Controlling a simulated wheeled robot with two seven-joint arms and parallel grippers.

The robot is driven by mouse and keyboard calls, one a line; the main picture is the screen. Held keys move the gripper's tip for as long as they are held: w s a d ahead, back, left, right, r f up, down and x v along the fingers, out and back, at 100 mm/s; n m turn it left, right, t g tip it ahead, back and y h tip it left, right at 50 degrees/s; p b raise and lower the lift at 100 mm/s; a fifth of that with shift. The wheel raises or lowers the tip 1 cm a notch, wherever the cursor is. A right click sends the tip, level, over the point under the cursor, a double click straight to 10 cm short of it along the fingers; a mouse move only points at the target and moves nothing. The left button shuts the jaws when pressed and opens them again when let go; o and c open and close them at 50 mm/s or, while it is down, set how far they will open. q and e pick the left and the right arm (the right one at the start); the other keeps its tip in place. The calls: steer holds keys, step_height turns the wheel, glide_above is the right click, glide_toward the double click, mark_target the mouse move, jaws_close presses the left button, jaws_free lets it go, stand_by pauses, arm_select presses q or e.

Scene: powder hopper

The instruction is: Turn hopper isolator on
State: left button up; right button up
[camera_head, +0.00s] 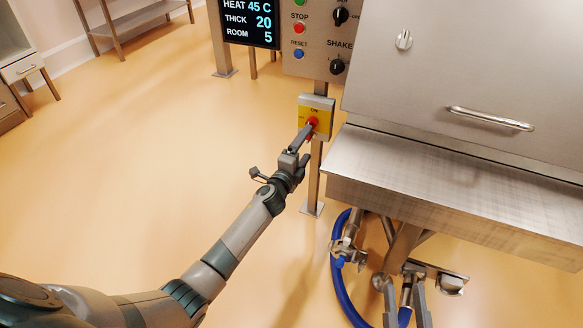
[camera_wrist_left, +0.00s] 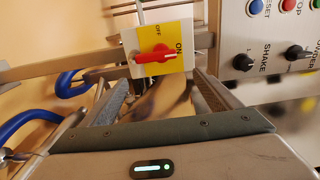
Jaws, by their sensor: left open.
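The hopper isolator (camera_head: 326,106) is a grey box with a yellow plate on a post, left of the hopper. Its red handle (camera_head: 312,121) is partly covered by my left gripper (camera_head: 307,134). In the left wrist view, the isolator plate (camera_wrist_left: 187,42) carries OFF and ON labels, and the red handle (camera_wrist_left: 150,57) has its white-marked end pointing towards the ON side. My left gripper (camera_wrist_left: 160,82) is open, its fingers spread with the handle ahead between them. I cannot tell whether they touch it.
The control panel (camera_head: 303,62) with buttons and black knobs is above the isolator, beside a display (camera_head: 249,22). The steel hopper (camera_head: 440,190) stands close on the right. A blue hose (camera_head: 340,285) hangs below.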

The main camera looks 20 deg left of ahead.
arm_select(q)
steer(key=s+p, duration=0.3)
steer(key=s, duration=0.7)
steer(key=shift+s+a, duration=0.15)
steer(key=shift+s, duration=0.1)
arm_select(e)
step_height(320, 180, down, 11)
steer(key=d+g+h, duration=0.2)
steer(key=g, duration=0.4)
steer(key=shift+w+f+g, duration=0.15)
steer(key=shift+w+g, duration=0.25)
steer(key=shift+w, duration=0.05)
arm_select(q)
steer(key=s+a, duration=0.1)
steer(key=s, duration=1.6)
steer(key=shift+s+p, duration=0.2)
steer(key=shift+p, duration=0.25)
arm_select(e)
steer(key=shift+s+d+f+g+h, duration=0.25)
steer(key=shift+f+g, duration=0.15)
steer(key=shift+f, duration=0.15)
steer(key=shift+s+d+f+g+h, duration=0.15)
steer(key=shift+s+f+g+h, duration=0.1)
steer(key=shift+f+g, duration=0.2)
steer(key=shift+a, duration=0.1)
arm_select(q)
steer(key=shift+s, duration=0.1)
arm_select(e)
steer(key=shift+f, duration=0.1)
